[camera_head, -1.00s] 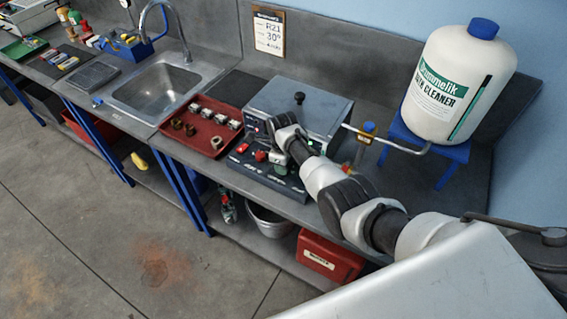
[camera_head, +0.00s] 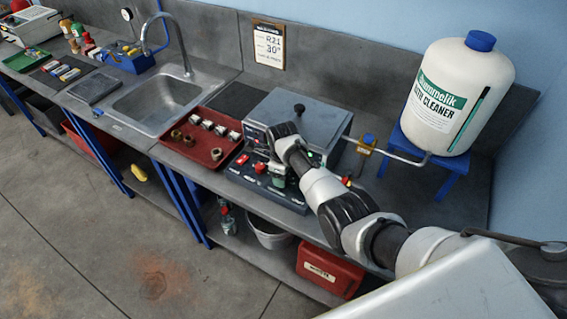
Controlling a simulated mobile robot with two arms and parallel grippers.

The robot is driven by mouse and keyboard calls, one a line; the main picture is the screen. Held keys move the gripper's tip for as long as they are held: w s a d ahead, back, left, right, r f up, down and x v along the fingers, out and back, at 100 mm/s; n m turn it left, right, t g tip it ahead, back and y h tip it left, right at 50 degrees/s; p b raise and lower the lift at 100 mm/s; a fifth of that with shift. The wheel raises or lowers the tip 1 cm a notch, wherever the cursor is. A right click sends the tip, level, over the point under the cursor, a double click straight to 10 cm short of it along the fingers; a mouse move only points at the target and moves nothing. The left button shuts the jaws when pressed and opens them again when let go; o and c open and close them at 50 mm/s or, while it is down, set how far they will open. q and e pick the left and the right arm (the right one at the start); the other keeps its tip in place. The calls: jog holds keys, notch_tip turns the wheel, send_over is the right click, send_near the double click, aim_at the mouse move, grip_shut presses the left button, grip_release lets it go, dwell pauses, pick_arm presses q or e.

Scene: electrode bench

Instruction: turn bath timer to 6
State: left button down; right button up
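The bath (camera_head: 312,115) is a grey box with a sloped lid and a black knob on top. Its dark control base (camera_head: 250,178) carries a red switch (camera_head: 242,159) and a red knob (camera_head: 261,167). The bath timer cannot be picked out; the hand and wrist cover part of the front panel. My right gripper (camera_head: 279,172) is at the front of the bath, pointing down at the panel, just right of the red knob. Its fingers are too small and covered to show whether they are open or touching a dial. My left gripper is not in view.
A red tray (camera_head: 193,158) with several small metal parts lies left of the bath, beside the sink (camera_head: 155,100). A white cleaner jug (camera_head: 452,98) stands on a blue stand (camera_head: 452,178) at right, with a pipe toward the bath. A notice (camera_head: 268,46) hangs behind.

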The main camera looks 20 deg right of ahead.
notch_tip(320, 180, up, 10)
jog(key=b, duration=0.1)
jog(key=shift+s+b, duration=0.25)
jog(key=shift+b, duration=0.05)
jog(key=shift+a, duration=0.1)
